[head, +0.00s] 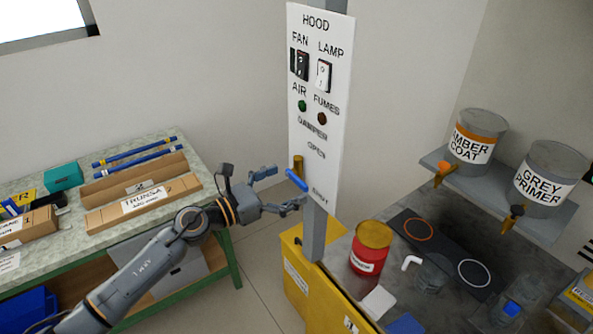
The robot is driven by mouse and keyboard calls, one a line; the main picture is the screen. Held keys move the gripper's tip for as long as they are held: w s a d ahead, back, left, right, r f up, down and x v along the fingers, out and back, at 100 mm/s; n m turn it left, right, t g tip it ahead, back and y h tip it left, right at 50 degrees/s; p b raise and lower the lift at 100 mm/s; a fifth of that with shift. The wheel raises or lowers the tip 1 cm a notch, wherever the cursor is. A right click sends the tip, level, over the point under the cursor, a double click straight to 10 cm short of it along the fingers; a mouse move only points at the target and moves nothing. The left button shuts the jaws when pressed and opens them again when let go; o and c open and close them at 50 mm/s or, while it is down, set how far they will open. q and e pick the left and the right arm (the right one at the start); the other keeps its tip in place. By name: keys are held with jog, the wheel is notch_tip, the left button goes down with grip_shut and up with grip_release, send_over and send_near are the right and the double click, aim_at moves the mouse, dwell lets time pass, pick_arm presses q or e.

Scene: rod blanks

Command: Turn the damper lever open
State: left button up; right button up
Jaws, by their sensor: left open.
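The damper lever (297,180) is a blue handle on the lower part of the white hood panel (320,110). It slants down to the right, from a brass-coloured part (298,163) toward the SHUT label. The DAMPER and OPEN labels are above it. My left gripper (286,189) is just left of the panel, close to the lever. Its fingers are apart and point right, with nothing seen between them. I cannot tell whether a fingertip touches the lever. My right gripper is not in view.
A green-framed bench (222,221) with rods and cardboard trays stands left. Right of the panel, a worktop holds a red tin (371,248), a glass jar (432,272) and a black ringed mat (447,246). Two large cans (476,136) stand on a shelf above.

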pick_arm(q)
jog(key=shift+x, duration=1.2)
jog(key=shift+d, duration=0.1)
